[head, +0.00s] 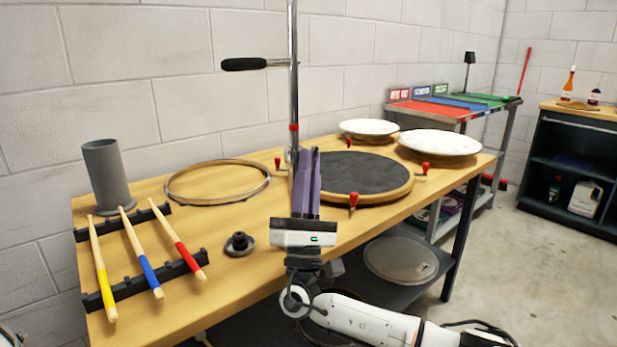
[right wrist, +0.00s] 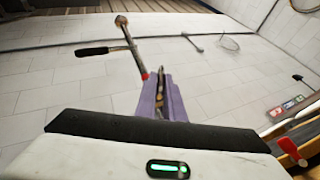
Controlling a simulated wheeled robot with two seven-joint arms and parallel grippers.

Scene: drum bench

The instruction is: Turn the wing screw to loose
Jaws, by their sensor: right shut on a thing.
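A chrome upright pole (head: 292,85) with a red band and a black-gripped side handle (head: 245,64) stands at the bench's back edge, by the round dark pad. My right gripper (head: 307,155), with purple fingers, reaches up to the pole just below the red band. In the right wrist view its fingers (right wrist: 161,88) are shut on a small metallic piece at the pole's base, which I take to be the wing screw. The fingers mostly hide it, so its turn angle cannot be seen. My left gripper is out of view.
The wooden bench (head: 230,225) holds a round dark pad (head: 362,176) with red-topped clamps, a wooden hoop (head: 218,182), a grey cylinder (head: 107,175), a black knob (head: 239,244) and three coloured sticks on a rack (head: 130,287). White drumheads (head: 440,142) lie at the right.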

